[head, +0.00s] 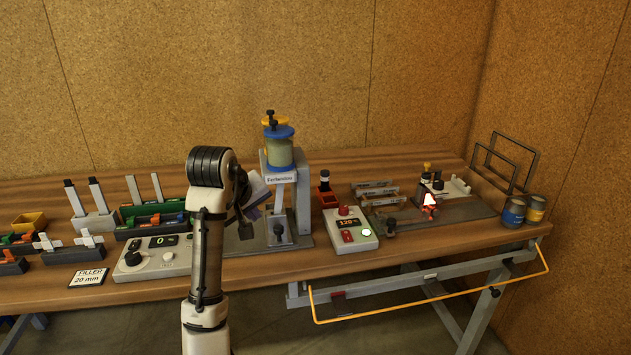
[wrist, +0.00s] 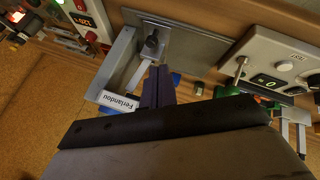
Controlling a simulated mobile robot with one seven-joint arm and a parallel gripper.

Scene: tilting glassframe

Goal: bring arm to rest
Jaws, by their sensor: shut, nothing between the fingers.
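My arm rises in front of the bench in the head view and bends over at its top. My gripper (head: 250,212) is shut and empty and hangs just left of the press-like device with the yellow and blue cylinder (head: 280,150). In the wrist view my gripper's dark fingers (wrist: 158,78) are together, in front of the device's metal frame (wrist: 118,68) and its name label (wrist: 118,101). I cannot tell the exact gap between the fingers and the device.
A control box with a green display (head: 155,257) stands left of my arm. A box with a red display (head: 349,230) stands right of the device. Racks (head: 90,220) fill the left of the bench. Two cans (head: 525,211) stand at the right end. An orange rail (head: 430,300) runs along the front.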

